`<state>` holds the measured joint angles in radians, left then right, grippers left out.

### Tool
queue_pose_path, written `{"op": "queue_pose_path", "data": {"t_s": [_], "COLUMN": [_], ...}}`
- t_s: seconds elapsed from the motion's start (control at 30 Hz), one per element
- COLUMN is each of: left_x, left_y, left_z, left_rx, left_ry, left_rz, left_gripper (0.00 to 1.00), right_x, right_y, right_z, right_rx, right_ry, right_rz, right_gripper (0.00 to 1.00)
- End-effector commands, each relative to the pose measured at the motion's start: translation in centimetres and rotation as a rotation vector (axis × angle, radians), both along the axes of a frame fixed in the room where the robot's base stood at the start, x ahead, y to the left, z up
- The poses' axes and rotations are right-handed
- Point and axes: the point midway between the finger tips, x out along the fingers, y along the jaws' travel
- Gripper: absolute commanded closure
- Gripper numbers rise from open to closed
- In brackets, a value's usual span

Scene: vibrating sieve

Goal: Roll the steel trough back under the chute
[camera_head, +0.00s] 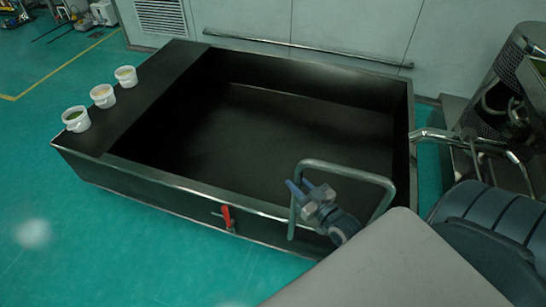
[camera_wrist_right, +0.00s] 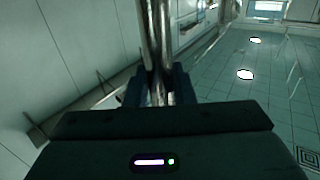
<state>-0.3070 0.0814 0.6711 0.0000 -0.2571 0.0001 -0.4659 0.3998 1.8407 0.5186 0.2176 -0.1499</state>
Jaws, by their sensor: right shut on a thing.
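The steel trough (camera_head: 170,180) is a wide, dark open box in the middle of the head view. Its back side runs along the wall, and its inside looks empty. A grey bent-bar handle (camera_head: 345,170) stands at its near right. My right gripper (camera_head: 308,193), with blue fingers, is shut on the left leg of this handle. In the right wrist view the fingers (camera_wrist_right: 157,92) close around an upright shiny bar (camera_wrist_right: 157,35). My left gripper is not in view. I cannot make out the chute.
Three white tubs (camera_head: 102,95) stand on the trough's left ledge. A red valve lever (camera_head: 227,216) sticks out at its front. Shiny machinery (camera_head: 510,70) with a bent chrome pipe (camera_head: 450,135) stands at the right. Green floor (camera_head: 60,235) is clear at the left.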

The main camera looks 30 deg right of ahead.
Motion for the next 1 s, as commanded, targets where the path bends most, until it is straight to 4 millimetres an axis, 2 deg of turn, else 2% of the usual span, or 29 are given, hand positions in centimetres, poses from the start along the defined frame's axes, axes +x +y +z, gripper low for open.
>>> {"op": "queue_pose_path", "data": {"t_s": [0.03, 0.2, 0.4, 0.6, 0.97, 1.0], "left_x": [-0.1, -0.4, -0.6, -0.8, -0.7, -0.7], "left_y": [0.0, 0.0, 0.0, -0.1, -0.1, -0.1], "left_z": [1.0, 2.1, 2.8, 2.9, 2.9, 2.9], "left_rx": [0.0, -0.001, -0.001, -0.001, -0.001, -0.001], "left_ry": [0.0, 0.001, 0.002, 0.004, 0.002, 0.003], "left_rz": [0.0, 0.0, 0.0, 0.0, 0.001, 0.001], "left_gripper": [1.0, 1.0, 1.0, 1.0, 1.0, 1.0], "right_x": [-1.2, -3.7, -5.5, -6.2, -6.3, -6.3], "right_y": [-0.9, -2.9, -4.3, -4.9, -5.0, -5.0], "right_z": [0.3, 0.2, 0.1, 0.1, 0.1, 0.1], "right_rx": [-0.006, -0.005, -0.002, 0.001, 0.0, 0.0], "right_ry": [0.01, 0.007, 0.004, 0.001, 0.0, 0.0], "right_rz": [0.001, 0.0, 0.0, 0.0, 0.0, 0.0], "right_gripper": [1.0, 1.0, 1.0, 1.0, 1.0, 0.72]}}
